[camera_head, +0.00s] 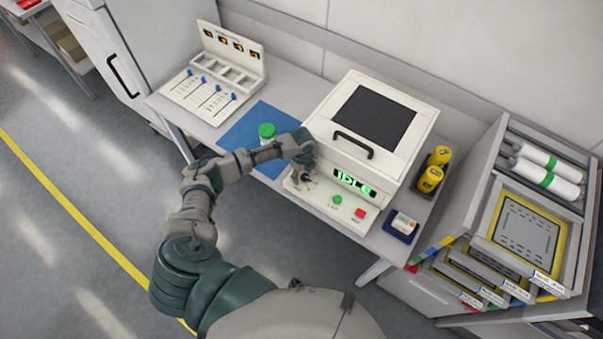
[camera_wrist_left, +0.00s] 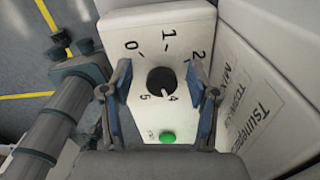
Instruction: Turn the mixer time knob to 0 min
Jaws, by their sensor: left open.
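The mixer (camera_head: 405,155) is a white box with a dark lid window, a black handle and a green display reading IDLE. Its time knob (camera_wrist_left: 161,79) is a dark round dial on the white front panel, with the numbers 0, 1, 2, 4 and 5 visible around it. A pale mark on the knob points down, near the 4. My left gripper (camera_wrist_left: 160,72) is open, one finger on each side of the knob, with visible gaps to it.
A green button (camera_head: 337,199) and a red button (camera_head: 359,213) sit right of the knob. A green-lidded jar (camera_head: 266,131) stands on a blue mat (camera_head: 240,136), close behind my left forearm. Yellow containers (camera_head: 430,178) stand right of the mixer.

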